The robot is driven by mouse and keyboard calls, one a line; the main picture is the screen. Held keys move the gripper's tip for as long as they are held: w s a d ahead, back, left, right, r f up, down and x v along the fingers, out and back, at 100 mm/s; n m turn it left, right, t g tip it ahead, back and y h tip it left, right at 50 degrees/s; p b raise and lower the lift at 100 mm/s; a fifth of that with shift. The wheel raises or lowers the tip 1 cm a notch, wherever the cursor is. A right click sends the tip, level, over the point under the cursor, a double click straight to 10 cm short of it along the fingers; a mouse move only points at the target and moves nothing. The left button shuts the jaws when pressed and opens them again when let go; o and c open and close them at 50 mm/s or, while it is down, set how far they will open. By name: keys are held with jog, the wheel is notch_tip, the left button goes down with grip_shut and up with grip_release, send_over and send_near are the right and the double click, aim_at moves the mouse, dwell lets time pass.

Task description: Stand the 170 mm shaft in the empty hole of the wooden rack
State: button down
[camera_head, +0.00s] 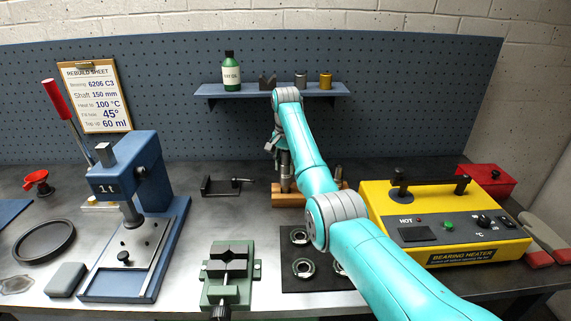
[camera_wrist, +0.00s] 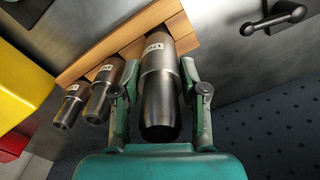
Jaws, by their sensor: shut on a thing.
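A steel shaft (camera_wrist: 160,95) with a small white label is between the fingers of my gripper (camera_wrist: 160,70), which is shut on it. The label is too small to read surely. The shaft's far end meets the wooden rack (camera_wrist: 120,37) in the wrist view; I cannot tell whether it is inside a hole or just above. In the head view the shaft (camera_head: 285,172) is upright over the left part of the rack (camera_head: 290,199), below my gripper (camera_head: 279,147). Two shorter-looking shafts (camera_wrist: 103,88) (camera_wrist: 72,106) stand in the rack beside it.
A yellow bearing heater (camera_head: 440,225) is right of the rack. A dark mat (camera_head: 295,280) with bearings and a green vise (camera_head: 230,272) are in front. A shelf (camera_head: 270,90) hangs behind.

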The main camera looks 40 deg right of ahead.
jog(key=shift+f, duration=1)
jog(key=c, duration=0.5)
grip_release()
jog(key=shift+c, duration=0.2)
jog(key=shift+f, duration=0.15)
jog(key=shift+c, duration=0.4)
